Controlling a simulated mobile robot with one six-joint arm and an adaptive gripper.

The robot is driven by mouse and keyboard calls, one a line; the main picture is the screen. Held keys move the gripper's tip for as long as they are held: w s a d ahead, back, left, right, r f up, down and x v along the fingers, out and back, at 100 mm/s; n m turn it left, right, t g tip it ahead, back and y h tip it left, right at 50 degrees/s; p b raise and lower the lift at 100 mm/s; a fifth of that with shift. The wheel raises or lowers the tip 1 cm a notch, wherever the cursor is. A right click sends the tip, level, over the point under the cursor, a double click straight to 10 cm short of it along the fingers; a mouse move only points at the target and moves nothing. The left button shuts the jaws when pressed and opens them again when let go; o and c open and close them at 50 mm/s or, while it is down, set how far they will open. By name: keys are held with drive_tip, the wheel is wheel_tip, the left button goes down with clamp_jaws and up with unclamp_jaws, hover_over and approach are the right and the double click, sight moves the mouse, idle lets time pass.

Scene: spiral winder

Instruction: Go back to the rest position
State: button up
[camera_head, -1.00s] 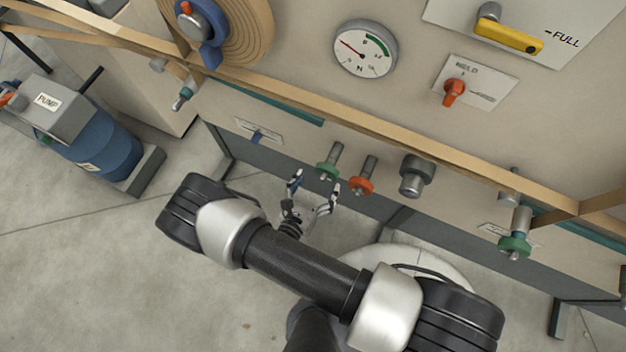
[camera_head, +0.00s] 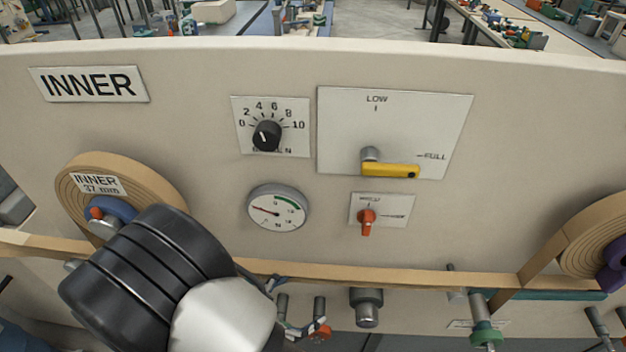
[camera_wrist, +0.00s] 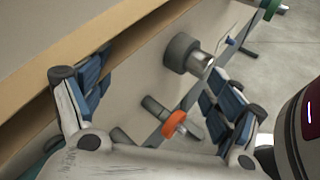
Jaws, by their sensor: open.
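My gripper (camera_head: 288,306) shows low in the head view, partly hidden behind my own arm. It is just in front of the panel's lower edge, below the tan strip. In the wrist view my gripper (camera_wrist: 150,95) has its two blue-padded fingers spread apart with nothing held between them. Beyond the fingers are a grey cylindrical fitting (camera_wrist: 188,55) and an orange-ringed valve (camera_wrist: 175,124) on a metal stem. The orange valve also shows in the head view (camera_head: 320,333), close to the right of my gripper. I cannot tell whether any finger touches it.
A tan strip (camera_head: 400,276) runs across the front. A green valve (camera_head: 486,336) projects lower right.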

drive_tip(key=s+d+r+m+g+y, duration=0.3)
drive_tip(key=d+r+m+g, duration=0.4)
drive_tip(key=d+r+m, duration=0.5)
drive_tip(key=s+d+r+m+t+y, duration=0.3)
drive_tip(key=s+r+m+y, duration=0.4)
drive_tip(key=r+m, duration=0.3)
wheel_tip(320, 180, up, 3)
drive_tip(key=shift+s+d+f+t, duration=0.25)
drive_tip(key=shift+s+d, duration=0.25)
drive_tip(key=shift+d, duration=0.35)
idle(1.0)
